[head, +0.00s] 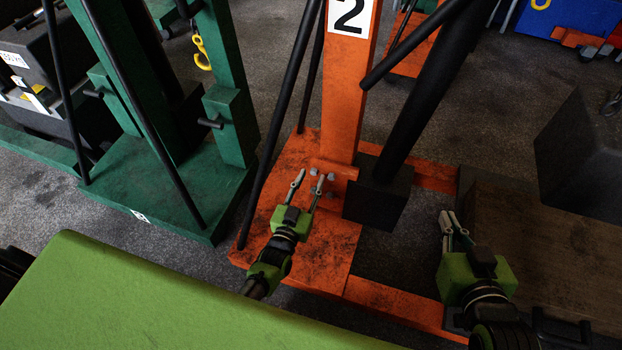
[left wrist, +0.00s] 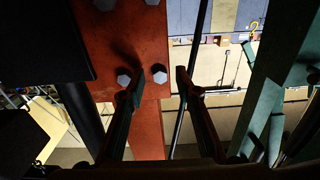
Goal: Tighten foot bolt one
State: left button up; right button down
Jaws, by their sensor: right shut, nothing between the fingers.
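The orange jack (head: 343,85), marked with a 2, has grey hex bolts at the foot of its post. In the head view one bolt (head: 331,177) shows near my left gripper (head: 312,175). In the left wrist view one bolt (left wrist: 159,73) appears between the open fingers. Another bolt (left wrist: 123,78) is partly behind the left-hand finger. Contact cannot be told, nor which one is bolt one. The left gripper is open and empty. My right gripper (head: 448,214) is shut and empty, well to the right of the bolts.
A black cylinder (head: 425,90) on a dark block (head: 378,195) stands right of the post. A thin black rod (head: 280,120) slants down to the orange base left of my left gripper. A green jack (head: 150,180) stands at left. Dark floor is free between the jacks.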

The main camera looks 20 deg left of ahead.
pick_arm(q)
jog(key=s, duration=1.1)
jog(key=shift+a, duration=0.15)
